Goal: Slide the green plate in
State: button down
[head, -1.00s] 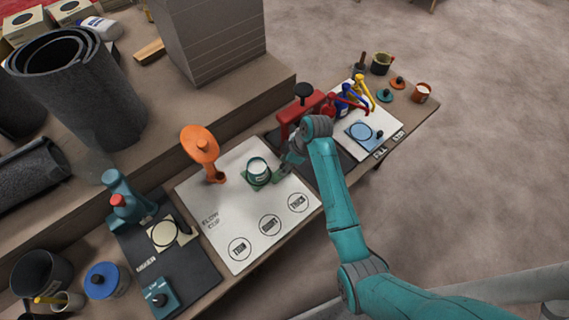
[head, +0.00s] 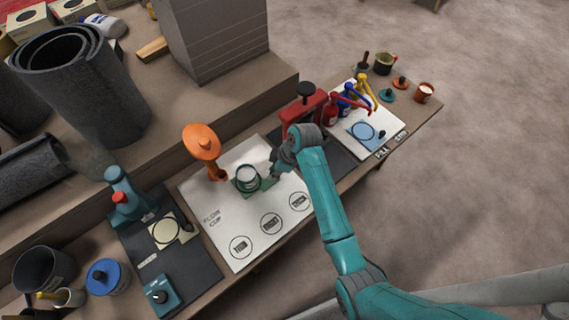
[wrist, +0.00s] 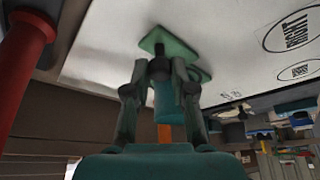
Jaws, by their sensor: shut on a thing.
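The green plate (head: 268,183) lies on the white flow-cup board (head: 225,242), with a pale-filled cup (head: 247,177) standing over it. The cup hides much of the plate. The orange stand (head: 202,143) rises just left of the cup; its foot is close to the plate's left side. My gripper (head: 274,170) is at the plate's right side, low over the board. In the wrist view the green plate (wrist: 168,45) shows just beyond my fingertips (wrist: 160,72). They are shut on a dark knob at the plate's near edge.
Circles labelled THIN, RIGHT and THICK mark the board's front part, which is clear. A red press (head: 300,108) stands behind my wrist. A teal device (head: 125,195) on a dark mat is at left. Red, blue and yellow pump bottles (head: 350,100) stand at right.

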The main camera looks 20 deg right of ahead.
send_near(251, 191)
jog(key=x, duration=0.4)
jog(key=shift+a+f, duration=0.1)
jog(key=shift+f, duration=0.2)
jog(key=c, duration=1)
grip_release()
jog(key=shift+a, duration=0.15)
jog(key=v, duration=1.2)
jog(key=shift+f, duration=0.1)
